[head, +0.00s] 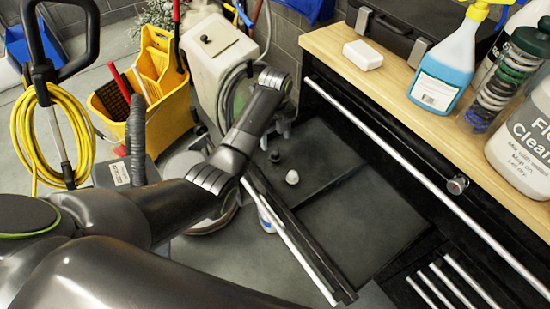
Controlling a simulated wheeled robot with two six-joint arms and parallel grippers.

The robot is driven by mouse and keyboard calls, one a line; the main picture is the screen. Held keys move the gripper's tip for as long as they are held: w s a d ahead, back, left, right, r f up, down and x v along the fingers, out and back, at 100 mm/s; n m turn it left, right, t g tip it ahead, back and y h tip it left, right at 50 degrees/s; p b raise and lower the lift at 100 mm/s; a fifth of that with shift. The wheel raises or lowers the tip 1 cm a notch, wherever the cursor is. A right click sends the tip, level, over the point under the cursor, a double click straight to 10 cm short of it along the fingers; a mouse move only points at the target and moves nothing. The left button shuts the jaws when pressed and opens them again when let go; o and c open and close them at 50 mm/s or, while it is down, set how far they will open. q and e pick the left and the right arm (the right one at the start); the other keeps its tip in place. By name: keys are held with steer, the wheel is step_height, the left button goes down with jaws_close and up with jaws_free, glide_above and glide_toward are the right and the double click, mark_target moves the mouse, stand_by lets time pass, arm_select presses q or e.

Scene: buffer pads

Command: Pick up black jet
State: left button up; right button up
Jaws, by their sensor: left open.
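A small black jet (275,157) stands on the dark bottom of the open drawer (370,225), towards its far left part. A small white jet (292,177) stands close by, to the right and nearer to me. My left arm reaches in from the left, and its gripper (283,128) hangs above the drawer's far left end, a little beyond the black jet in the picture. The left gripper is small in view, open and empty, apart from both jets. My right gripper is out of view.
A wooden worktop (400,80) runs along the right with a white block (362,55), a blue spray bottle (448,65) and other bottles. The drawer front has a long metal handle (290,240). A yellow mop bucket (160,85) stands at the left. The drawer's near part is empty.

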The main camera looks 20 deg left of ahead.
mark_target(275, 151)
arm_select(q)
steer(key=shift+s+f, duration=0.1)
steer(key=shift+f, duration=3.5)
steer(key=c, duration=1.1)
